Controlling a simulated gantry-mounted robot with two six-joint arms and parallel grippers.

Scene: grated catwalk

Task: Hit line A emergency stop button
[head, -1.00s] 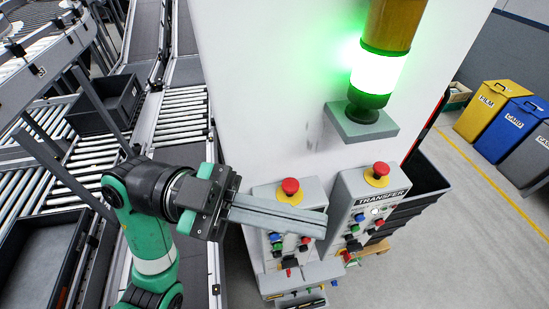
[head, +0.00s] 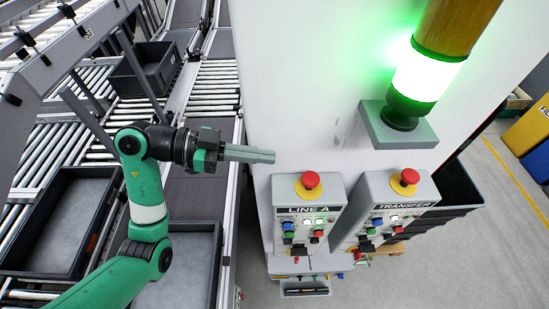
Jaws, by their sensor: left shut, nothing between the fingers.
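The LINE A box (head: 309,214) is a grey control box on the white cabinet, with a red mushroom emergency stop button (head: 311,180) on its top. My left gripper (head: 272,156) is shut and empty. Its fingers point right, to the left of the red button and slightly above it in the picture, apart from it. The TRANSFER box (head: 404,206) stands to the right with its own red button (head: 410,177) on a yellow base. My right gripper is not in view.
A signal lamp (head: 425,75) glows green on a grey bracket (head: 398,128) above the boxes. Roller conveyors with dark totes (head: 60,218) lie on the left. Small tools hang on a shelf (head: 309,264) below the boxes.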

